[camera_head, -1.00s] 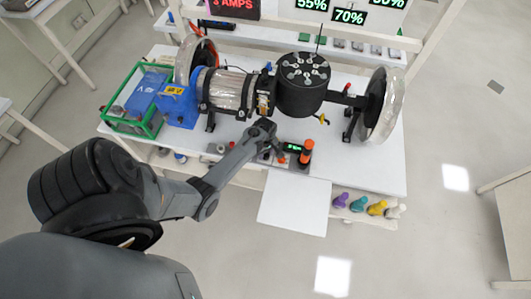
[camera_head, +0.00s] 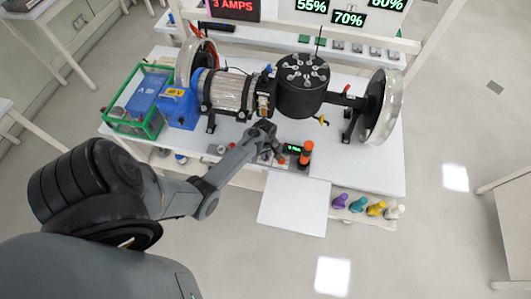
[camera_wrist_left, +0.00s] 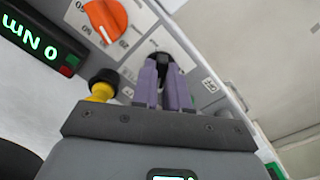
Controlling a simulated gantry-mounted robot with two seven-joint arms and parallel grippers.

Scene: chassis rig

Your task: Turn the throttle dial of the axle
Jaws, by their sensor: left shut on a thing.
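The axle (camera_head: 232,90) lies across the table, with a black drum (camera_head: 302,84) and a wheel at each end. My left gripper (camera_head: 272,152) is at the control panel in front of it. In the left wrist view, its purple fingers (camera_wrist_left: 163,90) are shut on a dark knob (camera_wrist_left: 163,59) on the panel, which seems to be the throttle dial; the fingers hide much of it. An orange dial (camera_wrist_left: 105,20) with a printed scale is beside it, apart from the fingers. My right gripper is not in view.
A green display (camera_wrist_left: 35,38) reads 0 Nm. A black-and-yellow knob (camera_wrist_left: 102,84) stands close beside my fingers. An orange-topped post (camera_head: 306,151) is right of my gripper. A green-framed crate (camera_head: 132,100) stands at the table's left. A bare white board (camera_head: 293,205) juts out in front.

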